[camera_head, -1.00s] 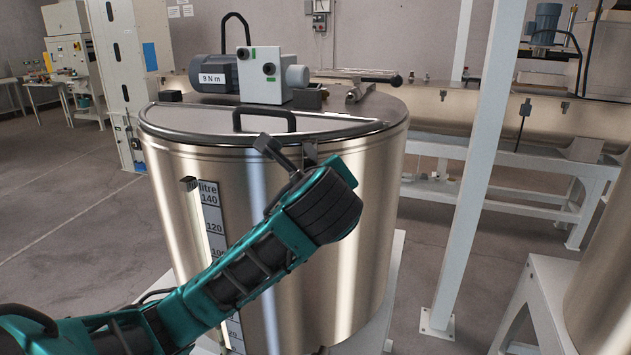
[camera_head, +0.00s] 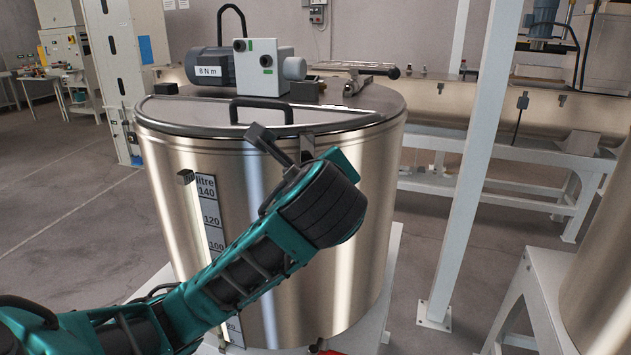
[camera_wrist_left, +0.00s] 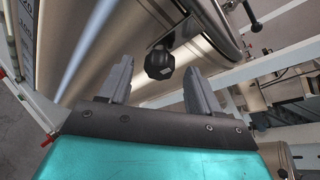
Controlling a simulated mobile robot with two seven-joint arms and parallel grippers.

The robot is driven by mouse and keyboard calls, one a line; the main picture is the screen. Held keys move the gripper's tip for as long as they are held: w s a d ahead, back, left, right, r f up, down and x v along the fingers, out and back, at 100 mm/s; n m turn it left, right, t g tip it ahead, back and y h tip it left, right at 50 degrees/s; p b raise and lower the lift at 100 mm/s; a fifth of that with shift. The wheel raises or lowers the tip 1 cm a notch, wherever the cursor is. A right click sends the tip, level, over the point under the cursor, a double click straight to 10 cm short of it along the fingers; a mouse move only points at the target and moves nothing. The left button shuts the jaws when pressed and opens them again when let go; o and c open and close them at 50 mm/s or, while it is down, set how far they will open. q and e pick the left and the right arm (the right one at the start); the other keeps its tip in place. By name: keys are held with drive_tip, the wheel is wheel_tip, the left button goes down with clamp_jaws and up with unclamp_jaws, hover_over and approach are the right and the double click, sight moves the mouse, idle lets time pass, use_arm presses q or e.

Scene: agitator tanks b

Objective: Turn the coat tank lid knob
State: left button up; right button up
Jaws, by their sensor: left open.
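The coat tank (camera_head: 370,250) is a tall steel drum with a litre scale on its front and a flat lid (camera_head: 195,115) with a black handle. In the left wrist view a black faceted knob (camera_wrist_left: 159,64) stands out near the rim of the steel tank. My left gripper (camera_wrist_left: 157,72) is open, its two grey fingers apart. The knob appears between and beyond the fingertips, with no visible contact. In the head view my left wrist covers the front of the tank below the rim and hides the knob and fingers. My right gripper is not in view.
A motor and white gearbox (camera_head: 262,66) sit on the lid. A white post (camera_head: 478,170) stands right of the tank. Another steel vessel (camera_head: 600,270) on a white stand is at the right edge. Open floor (camera_head: 70,210) lies left.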

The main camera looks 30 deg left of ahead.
use_arm(q)
drive_tip(key=v, duration=0.9)
drive_tip(key=shift+s, duration=0.15)
drive_tip(key=shift+d, duration=0.15)
idle(0.3)
drive_tip(key=w+d+f+n+h, duration=0.2)
drive_tip(key=w+f+n+h, duration=0.1)
drive_tip(key=f, duration=0.8)
drive_tip(key=w+d+f+n+h, duration=0.2)
drive_tip(key=w+d+f+h, duration=0.1)
drive_tip(key=f, duration=0.9)
drive_tip(key=s+f+n+h, duration=0.2)
drive_tip(key=s+f+n, duration=0.4)
drive_tip(key=f, duration=0.3)
drive_tip(key=s+f+n+h, duration=0.2)
drive_tip(key=s+f+n, duration=0.5)
drive_tip(key=f, duration=0.3)
drive_tip(key=shift+s+f+n+g+h, duration=0.25)
drive_tip(key=shift+s+n+g+h, duration=0.05)
drive_tip(key=shift+n+g, duration=0.1)
